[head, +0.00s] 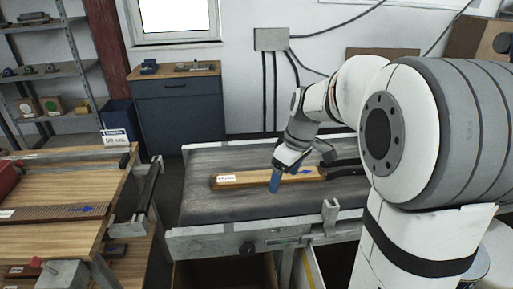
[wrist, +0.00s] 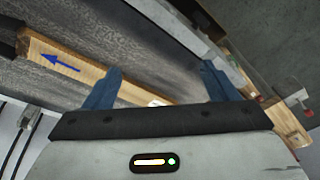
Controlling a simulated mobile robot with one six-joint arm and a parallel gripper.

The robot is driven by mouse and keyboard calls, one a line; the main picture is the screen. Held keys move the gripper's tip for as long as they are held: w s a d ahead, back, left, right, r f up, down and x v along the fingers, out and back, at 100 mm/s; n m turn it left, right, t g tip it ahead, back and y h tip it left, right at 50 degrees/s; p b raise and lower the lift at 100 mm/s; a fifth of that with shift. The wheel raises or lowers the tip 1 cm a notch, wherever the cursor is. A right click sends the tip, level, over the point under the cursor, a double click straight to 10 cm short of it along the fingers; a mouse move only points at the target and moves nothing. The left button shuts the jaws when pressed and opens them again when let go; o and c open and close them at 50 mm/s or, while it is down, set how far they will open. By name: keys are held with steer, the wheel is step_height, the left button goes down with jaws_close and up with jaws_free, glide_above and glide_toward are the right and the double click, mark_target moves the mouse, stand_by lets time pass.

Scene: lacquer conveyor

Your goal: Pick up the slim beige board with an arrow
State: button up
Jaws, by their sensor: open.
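The slim beige board (head: 240,180) lies lengthwise on the dark conveyor belt (head: 215,207), with a white label near its left end and a blue arrow near its right end. In the wrist view the board (wrist: 88,75) runs diagonally from the upper left, its arrow end showing, and passes behind my gripper's body. My gripper (head: 274,183) is over the middle of the board, fingers pointing down. In the wrist view my gripper (wrist: 161,68) has its two blue fingers spread wide and holds nothing. I cannot tell whether the fingers touch the board or how high they are.
Black guide bars (head: 346,170) stand by the board's arrow end. A metal bracket (head: 330,214) rises at the conveyor's front edge. A wooden table (head: 50,187) with a brown slatted piece (head: 42,213) stands at left. The belt's left part is clear.

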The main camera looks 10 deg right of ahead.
steer(key=w+d+f+n+y+p, duration=0.15)
steer(key=w+n, duration=0.35)
steer(key=w, duration=0.6)
steer(key=n+g+p, duration=0.1)
steer(key=n+p, duration=0.1)
steer(key=n, duration=0.2)
glide_toward(269, 175)
steer(key=shift+s+d+f+y, duration=0.25)
steer(key=shift+d+f+y, duration=0.05)
steer(key=shift+d+y, duration=0.15)
steer(key=shift+w+f, duration=0.2)
steer(key=shift+f, duration=0.05)
steer(key=p+x, duration=0.3)
steer(key=x, duration=0.4)
steer(key=shift+w+a+f, duration=0.15)
steer(key=shift+a+f, duration=0.15)
steer(key=shift+c, duration=0.3)
steer(key=shift+r, duration=0.1)
steer(key=c, duration=1.2)
